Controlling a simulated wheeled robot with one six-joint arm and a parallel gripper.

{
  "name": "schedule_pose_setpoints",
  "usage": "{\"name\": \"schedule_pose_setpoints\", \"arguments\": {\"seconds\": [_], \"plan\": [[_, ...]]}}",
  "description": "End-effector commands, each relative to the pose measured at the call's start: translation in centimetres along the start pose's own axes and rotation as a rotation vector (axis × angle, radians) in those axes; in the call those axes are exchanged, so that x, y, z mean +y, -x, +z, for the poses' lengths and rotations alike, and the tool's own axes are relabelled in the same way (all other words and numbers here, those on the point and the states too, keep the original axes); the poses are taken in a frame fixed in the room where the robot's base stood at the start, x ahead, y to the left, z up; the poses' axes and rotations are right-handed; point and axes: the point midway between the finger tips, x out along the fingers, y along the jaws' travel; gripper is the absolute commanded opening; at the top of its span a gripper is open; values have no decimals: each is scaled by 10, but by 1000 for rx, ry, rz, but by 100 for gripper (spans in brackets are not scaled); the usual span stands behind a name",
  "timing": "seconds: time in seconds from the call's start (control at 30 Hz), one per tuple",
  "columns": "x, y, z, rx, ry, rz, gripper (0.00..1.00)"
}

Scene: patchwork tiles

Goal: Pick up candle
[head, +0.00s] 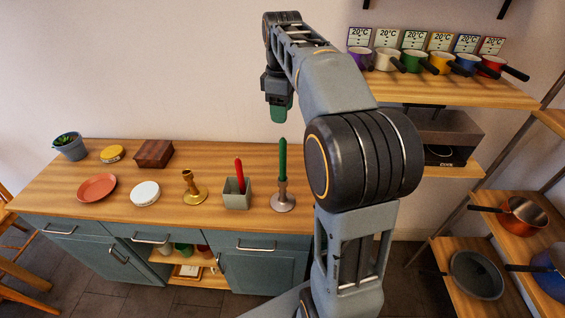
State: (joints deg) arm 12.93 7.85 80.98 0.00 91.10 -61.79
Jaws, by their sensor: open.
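A red candle (239,175) stands tilted slightly in a square grey-green pot (237,199) on the wooden counter. A green candle (283,158) stands upright in a silver candlestick (283,199) to its right. An empty brass candlestick (192,188) stands left of the pot. My gripper (278,115) points down above the counter's back, higher in the picture than both candles and apart from them. It is open, and I see nothing held in it. Its green fingers overlap in this view, so the gap between them is hidden.
The counter (160,212) also holds a white plate (145,193), an orange plate (97,188), a wooden box (153,153), a yellow-lidded tin (112,154) and a potted plant (70,147). Shelves with several pots (387,59) are at right. My arm hides the counter's right end.

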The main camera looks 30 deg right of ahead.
Motion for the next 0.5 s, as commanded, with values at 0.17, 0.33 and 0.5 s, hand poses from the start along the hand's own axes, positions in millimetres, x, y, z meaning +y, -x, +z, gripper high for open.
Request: {"name": "schedule_pose_setpoints", "arguments": {"seconds": [0.17, 0.33, 0.5], "plan": [[0, -33, 0, -3, 8, -6, 53], [0, -58, 0, -2, 8, -4, 53], [0, -72, 0, -1, 8, -3, 53]]}}
